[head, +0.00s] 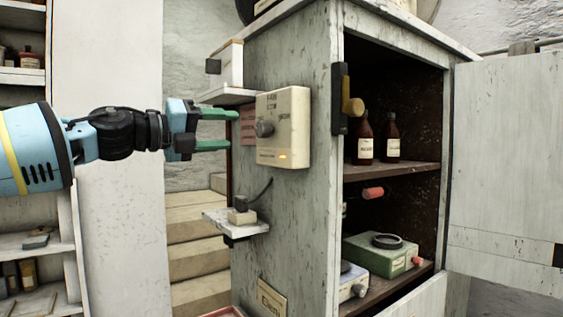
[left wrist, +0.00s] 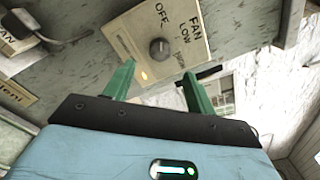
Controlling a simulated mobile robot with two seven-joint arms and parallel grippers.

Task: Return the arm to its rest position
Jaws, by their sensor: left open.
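My left arm (head: 120,135) reaches in from the left in the head view. My left gripper (head: 232,130) is open, its two green fingers apart with nothing between them. It points at the side of the grey cabinet, close to the cream control box (head: 297,125) with a dark round knob (head: 264,129). In the left wrist view, the gripper (left wrist: 155,85) has its fingers below the knob (left wrist: 159,47), and the box (left wrist: 170,35) reads OFF, LOW and FAN. An orange light glows on the box. Whether the fingertips touch the box cannot be told. My right gripper is not in view.
The worn cabinet (head: 285,210) has an open door (head: 507,150) at right, with brown bottles (head: 365,138) and a green device (head: 385,255) inside. Small side shelves (head: 228,96) jut out above and below (head: 235,222) the gripper. Shelving (head: 40,245) stands at left.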

